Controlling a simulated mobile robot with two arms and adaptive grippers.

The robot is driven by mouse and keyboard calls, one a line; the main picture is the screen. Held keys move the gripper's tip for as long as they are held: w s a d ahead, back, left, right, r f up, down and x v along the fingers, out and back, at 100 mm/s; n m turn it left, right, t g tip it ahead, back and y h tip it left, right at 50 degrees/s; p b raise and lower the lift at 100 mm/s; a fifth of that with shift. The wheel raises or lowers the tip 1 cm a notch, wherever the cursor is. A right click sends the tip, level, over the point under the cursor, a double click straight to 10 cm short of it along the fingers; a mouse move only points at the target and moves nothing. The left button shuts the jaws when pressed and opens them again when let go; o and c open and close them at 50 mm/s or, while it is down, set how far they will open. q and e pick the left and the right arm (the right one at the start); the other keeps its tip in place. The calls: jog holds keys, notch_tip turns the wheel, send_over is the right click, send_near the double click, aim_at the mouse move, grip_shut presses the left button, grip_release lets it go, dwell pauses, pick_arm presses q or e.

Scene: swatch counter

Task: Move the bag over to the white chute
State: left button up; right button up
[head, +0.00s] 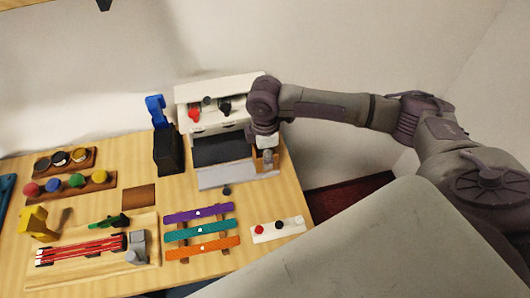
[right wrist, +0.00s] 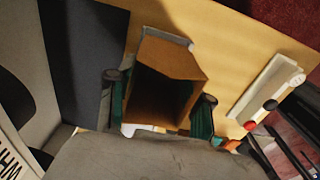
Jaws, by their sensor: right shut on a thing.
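A brown paper bag (right wrist: 172,52) with an open top fills the middle of the right wrist view. My right gripper (right wrist: 158,100) is shut on it, one finger on each side. In the head view the bag (head: 272,162) shows small under my right gripper (head: 265,143), at the right front of the white machine (head: 222,88). I cannot tell whether the bag touches the surface below it. No separate white chute is clear; printed letters beginning "WH" (right wrist: 12,158) show on a pale face in the wrist view. My left gripper is out of view.
A pale tray (head: 225,176) lies before the machine's dark panel. A black stand with a blue top (head: 167,150) is to its left. Purple, teal and orange strips (head: 202,231), a white button box (head: 277,230) and racks of coloured knobs (head: 70,185) occupy the wooden counter.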

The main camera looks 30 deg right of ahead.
jog(key=shift+f, duration=0.5)
dwell(0.3)
jog(key=o, duration=1)
jog(key=shift+r, duration=0.1)
notch_tip(320, 180, up, 12)
jog(key=shift+f, duration=0.1)
